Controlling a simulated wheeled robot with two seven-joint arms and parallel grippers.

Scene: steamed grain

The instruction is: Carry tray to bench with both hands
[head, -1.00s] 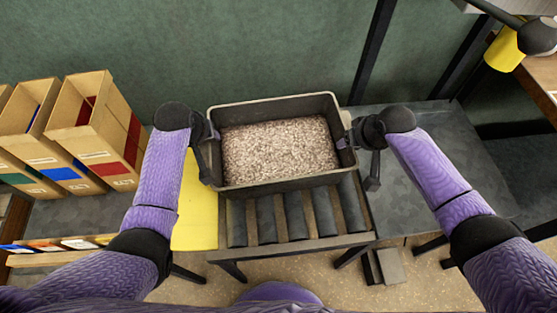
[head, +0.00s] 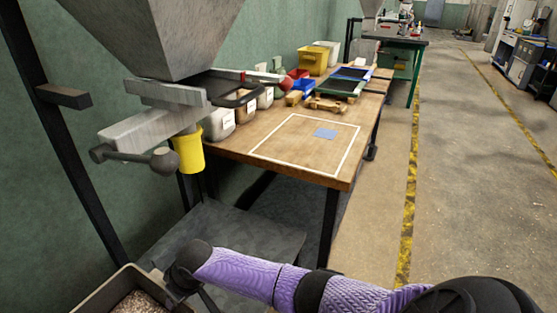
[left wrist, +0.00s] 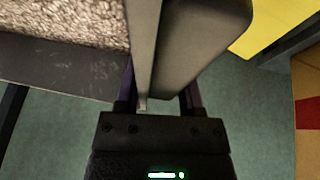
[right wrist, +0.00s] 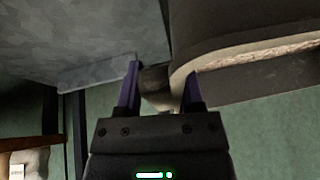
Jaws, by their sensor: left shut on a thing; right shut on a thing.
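The dark tray (head: 112,290) filled with pale grain shows only in part at the lower left of the head view. My right gripper (head: 180,282) is at its right end; in the right wrist view its fingers (right wrist: 162,88) are shut at the tray's end (right wrist: 225,60). My left gripper is outside the head view; in the left wrist view its fingers (left wrist: 157,95) are shut on the tray's wall (left wrist: 147,30), with grain beside it. The wooden bench (head: 285,140) stands ahead, with a white outlined square and a blue patch on top.
A grey hopper (head: 150,35) with a yellow cup (head: 188,152) below its outlet hangs left of the bench. A low grey platform (head: 225,235) lies between tray and bench. Bins and wooden pieces line the bench's back. Open floor (head: 455,180) lies to the right.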

